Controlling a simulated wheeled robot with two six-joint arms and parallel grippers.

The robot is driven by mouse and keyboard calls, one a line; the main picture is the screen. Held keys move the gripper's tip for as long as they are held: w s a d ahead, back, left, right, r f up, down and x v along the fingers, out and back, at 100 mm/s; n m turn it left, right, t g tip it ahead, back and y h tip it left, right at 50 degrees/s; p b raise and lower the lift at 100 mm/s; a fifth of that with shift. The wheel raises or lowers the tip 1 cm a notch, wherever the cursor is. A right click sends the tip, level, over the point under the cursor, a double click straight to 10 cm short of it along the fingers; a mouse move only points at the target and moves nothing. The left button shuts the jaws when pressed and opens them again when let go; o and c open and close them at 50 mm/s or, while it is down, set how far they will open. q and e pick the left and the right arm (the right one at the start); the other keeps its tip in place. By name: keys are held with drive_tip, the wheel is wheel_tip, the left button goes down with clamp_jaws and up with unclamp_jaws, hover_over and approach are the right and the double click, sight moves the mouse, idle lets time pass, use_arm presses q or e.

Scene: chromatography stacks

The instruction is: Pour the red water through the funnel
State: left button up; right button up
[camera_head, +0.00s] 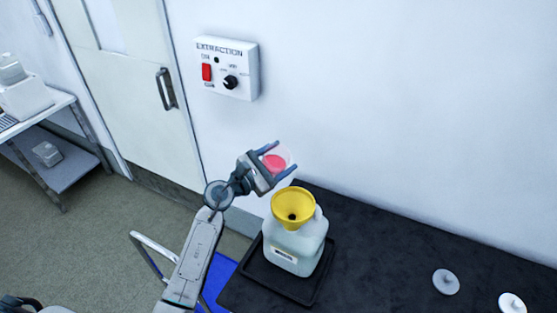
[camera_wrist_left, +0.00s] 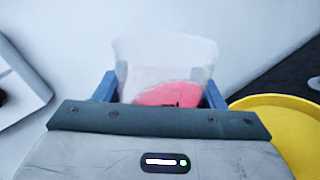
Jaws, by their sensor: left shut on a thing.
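My left gripper (camera_head: 281,159) is shut on a clear beaker (camera_head: 286,152) with red water (camera_head: 274,162) in it. The beaker is above and slightly left of the yellow funnel (camera_head: 293,206), apart from it. In the left wrist view the beaker (camera_wrist_left: 165,60) sits between the blue fingers, with the red water (camera_wrist_left: 168,96) low in it, and the funnel (camera_wrist_left: 285,120) shows at the right. The funnel stands upright in the mouth of a pale translucent jug (camera_head: 296,245). My right gripper is not in view.
The jug stands on a black tray (camera_head: 308,298) at the left end of a dark bench (camera_head: 390,260). A wall-mounted extraction box (camera_head: 226,68) is behind, and a shelf unit (camera_head: 70,165) stands far left.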

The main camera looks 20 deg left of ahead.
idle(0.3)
use_arm(q)
drive_tip(key=shift+r+m+b, duration=0.15)
drive_tip(key=shift+m+b, duration=0.35)
drive_tip(key=shift+b, duration=0.25)
drive_tip(key=shift+r, duration=0.1)
drive_tip(key=shift+m+b, duration=0.6)
drive_tip(key=shift+b, duration=0.2)
drive_tip(key=shift+r, duration=0.1)
